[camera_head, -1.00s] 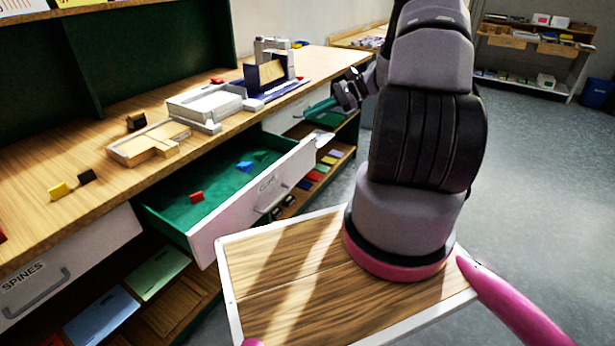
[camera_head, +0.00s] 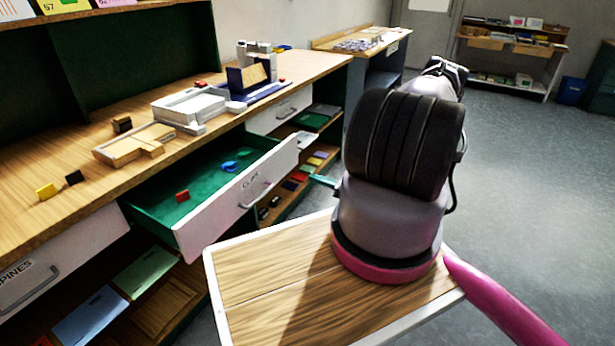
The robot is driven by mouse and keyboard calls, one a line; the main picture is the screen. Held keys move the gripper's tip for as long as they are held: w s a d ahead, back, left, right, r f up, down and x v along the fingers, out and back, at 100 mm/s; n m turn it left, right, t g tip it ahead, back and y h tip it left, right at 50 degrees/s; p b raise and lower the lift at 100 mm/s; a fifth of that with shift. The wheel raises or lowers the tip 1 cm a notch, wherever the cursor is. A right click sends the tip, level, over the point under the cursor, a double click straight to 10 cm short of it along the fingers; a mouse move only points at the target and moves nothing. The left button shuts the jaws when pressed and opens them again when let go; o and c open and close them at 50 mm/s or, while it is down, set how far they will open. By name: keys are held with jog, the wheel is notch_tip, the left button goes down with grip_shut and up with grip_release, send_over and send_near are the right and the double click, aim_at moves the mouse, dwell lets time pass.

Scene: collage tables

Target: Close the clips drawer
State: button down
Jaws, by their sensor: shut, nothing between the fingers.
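The clips drawer (camera_head: 222,206) stands pulled out from under the long wooden workbench. Its white front carries a CLIPS label and a grey bar handle (camera_head: 258,196). Inside, on the green lining, lie a red piece (camera_head: 182,196) and a blue piece (camera_head: 229,166). My gripper (camera_head: 323,180) shows only as a teal tip at the left edge of my arm; the rest is hidden behind the arm. The tip is shut and empty, to the right of the drawer front, with a visible gap between them.
The workbench (camera_head: 60,150) holds a wooden tray (camera_head: 130,146), a white tray (camera_head: 190,106) and a blue device (camera_head: 250,82). The spines drawer (camera_head: 40,265) and another white drawer (camera_head: 278,112) are shut. Open shelves sit below. Grey floor (camera_head: 530,200) is clear at right.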

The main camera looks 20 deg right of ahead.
aim_at(280, 166)
jog(key=x, duration=1.2)
jog(key=shift+w, duration=0.15)
jog(key=shift+a, duration=0.1)
